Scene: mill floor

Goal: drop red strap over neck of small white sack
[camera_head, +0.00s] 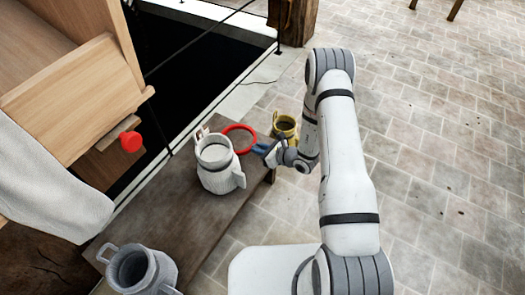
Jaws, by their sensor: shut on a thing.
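The red strap (254,134) is a stiff-looking ring. My gripper (262,149) is shut on its right side, near the far end of the dark bench. A small white sack (217,177) stands upright on the bench, with an open round neck and ear-like corners. The ring appears just behind and to the right of this sack's neck in the picture. Whether the ring touches the sack, and its height above the bench, I cannot tell. The sack hides part of the bench behind it.
A greyish sack (143,271) stands at the bench's near end, and a yellow sack (285,127) is at the far end beyond my gripper. A wooden chute with a red knob (130,142) overhangs the left. A dark pit (205,50) lies behind. The paved floor (445,150) at right is clear.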

